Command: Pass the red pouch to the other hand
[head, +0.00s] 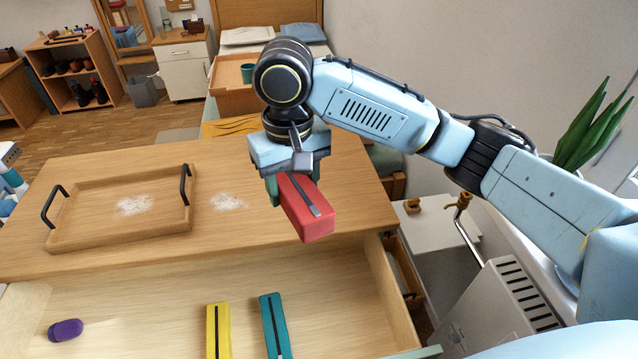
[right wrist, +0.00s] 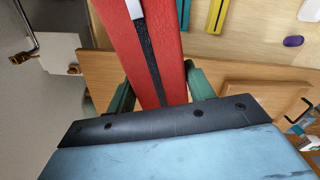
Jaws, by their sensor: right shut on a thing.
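The red pouch (head: 304,208) with a dark zip strip is held above the table's front edge, to the right of the tray. My right gripper (head: 292,188) is shut on one end of it, and the pouch sticks out toward the viewer. In the right wrist view the red pouch (right wrist: 148,45) lies between the two green fingers (right wrist: 160,92).
A wooden tray (head: 120,238) with black handles stands on the table (head: 255,262). The open drawer (head: 150,312) below holds a yellow pouch (head: 218,332), a teal pouch (head: 274,326) and a purple object (head: 65,330).

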